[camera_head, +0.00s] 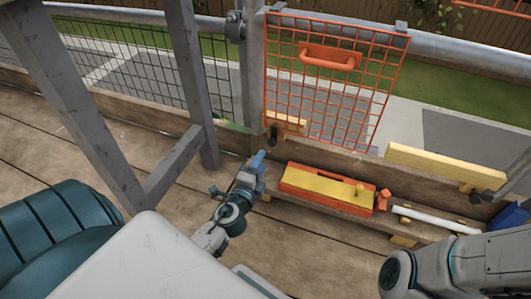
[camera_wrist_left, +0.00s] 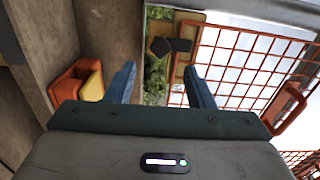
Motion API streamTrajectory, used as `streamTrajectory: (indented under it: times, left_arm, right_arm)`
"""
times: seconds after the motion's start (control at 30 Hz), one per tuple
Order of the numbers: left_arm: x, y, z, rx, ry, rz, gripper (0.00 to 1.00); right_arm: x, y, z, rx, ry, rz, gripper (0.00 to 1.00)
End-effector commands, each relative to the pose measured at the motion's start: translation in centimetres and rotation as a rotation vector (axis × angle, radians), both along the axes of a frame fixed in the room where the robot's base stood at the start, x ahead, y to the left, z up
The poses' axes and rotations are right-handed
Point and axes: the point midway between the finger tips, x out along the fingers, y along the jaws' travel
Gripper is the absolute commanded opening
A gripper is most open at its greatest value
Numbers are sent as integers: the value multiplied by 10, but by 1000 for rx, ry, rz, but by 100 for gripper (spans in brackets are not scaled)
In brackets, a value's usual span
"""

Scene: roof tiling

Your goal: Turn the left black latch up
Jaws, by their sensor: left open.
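The left black latch (camera_head: 272,134) sits at the lower left corner of the orange mesh gate (camera_head: 335,90), by a yellow wooden piece (camera_head: 288,120). In the left wrist view the latch (camera_wrist_left: 168,46) shows as a dark block with a short bar, just beyond my fingers; its exact turn is hard to tell. My left gripper (camera_head: 260,158) is open and empty, its blue fingers pointing at the latch. In the wrist view the gap between the fingertips (camera_wrist_left: 160,70) lies just short of the latch, apart from it. My right gripper is out of view; only its arm shows.
An orange and yellow toolbox (camera_head: 325,188) lies on the planks right of my left gripper. A yellow board (camera_head: 440,165) with a dark latch (camera_head: 467,188) is farther right. A white tube (camera_head: 435,219) lies near it. Grey metal posts (camera_head: 195,85) stand to the left.

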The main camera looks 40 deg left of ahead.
Motion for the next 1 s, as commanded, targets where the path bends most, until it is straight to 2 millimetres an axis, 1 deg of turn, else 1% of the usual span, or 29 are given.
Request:
streamTrajectory:
  times: [0.03, 0.1, 0.23, 0.83, 0.87, 0.93, 0.97, 1.0]
  left_arm:
    - [-8, -2, -1, 0, 2, 0, 48]
    - [-15, -4, -1, 1, 2, 0, 48]
    - [-23, -5, 0, 1, 0, 0, 48]
    - [-24, -7, 2, -4, -3, -3, 48]
    - [-23, -8, 5, -11, -8, -8, 48]
    - [-19, -16, 21, -49, -32, -38, 48]
    - [-17, -21, 32, -77, -49, -57, 48]
    - [-14, -30, 50, -122, -79, -94, 48]
  right_arm:
    - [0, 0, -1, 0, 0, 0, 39]
    - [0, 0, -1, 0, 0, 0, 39]
    - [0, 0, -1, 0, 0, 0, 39]
    - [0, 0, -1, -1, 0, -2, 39]
    - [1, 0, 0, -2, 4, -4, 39]
    - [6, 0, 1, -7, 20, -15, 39]
    - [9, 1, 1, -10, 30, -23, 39]
    - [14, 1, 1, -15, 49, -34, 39]
